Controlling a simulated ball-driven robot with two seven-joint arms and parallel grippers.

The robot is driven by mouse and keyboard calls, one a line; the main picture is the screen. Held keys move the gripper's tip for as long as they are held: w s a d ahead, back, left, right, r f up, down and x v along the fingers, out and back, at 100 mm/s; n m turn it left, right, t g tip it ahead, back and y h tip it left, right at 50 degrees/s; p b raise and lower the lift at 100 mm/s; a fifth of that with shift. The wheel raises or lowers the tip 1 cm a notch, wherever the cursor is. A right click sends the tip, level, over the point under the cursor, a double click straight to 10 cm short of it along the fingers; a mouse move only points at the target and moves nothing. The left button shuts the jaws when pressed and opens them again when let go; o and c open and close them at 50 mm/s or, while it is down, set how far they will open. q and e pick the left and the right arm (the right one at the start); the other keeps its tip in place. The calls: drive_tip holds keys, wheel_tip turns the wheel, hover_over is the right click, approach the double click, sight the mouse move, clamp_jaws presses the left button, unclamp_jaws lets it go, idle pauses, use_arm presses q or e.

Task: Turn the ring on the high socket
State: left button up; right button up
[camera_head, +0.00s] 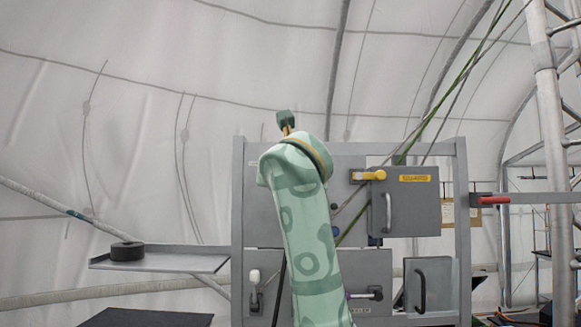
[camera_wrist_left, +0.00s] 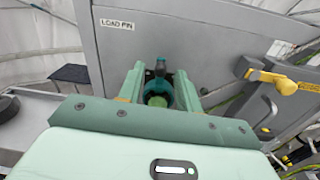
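The high socket shows in the left wrist view as a round green face (camera_wrist_left: 156,101) on a grey panel. A dark teal ring (camera_wrist_left: 160,86) with an upright lug surrounds it. My left gripper (camera_wrist_left: 160,71) faces the panel with its two green fingers spread, one on each side of the ring. I cannot tell whether the fingers touch it. In the head view my pale green left arm rises in front of the rack and hides the socket, the ring and most of the gripper. My right gripper is in neither view.
A "LOAD PIN" label (camera_wrist_left: 117,24) is on the panel. Right of my arm are a yellow handle (camera_head: 370,175) and a grey box door (camera_head: 405,207). A shelf (camera_head: 190,262) at left bears a black disc (camera_head: 127,251). A red-handled bar (camera_head: 494,200) projects at right.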

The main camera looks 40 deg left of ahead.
use_arm(q)
drive_tip(key=shift+p+x, duration=0.3)
drive_tip(key=shift+x, duration=0.5)
drive_tip(key=shift+w+a, duration=0.35)
drive_tip(key=shift+w, duration=0.05)
drive_tip(key=shift+d, duration=0.1)
clamp_jaws()
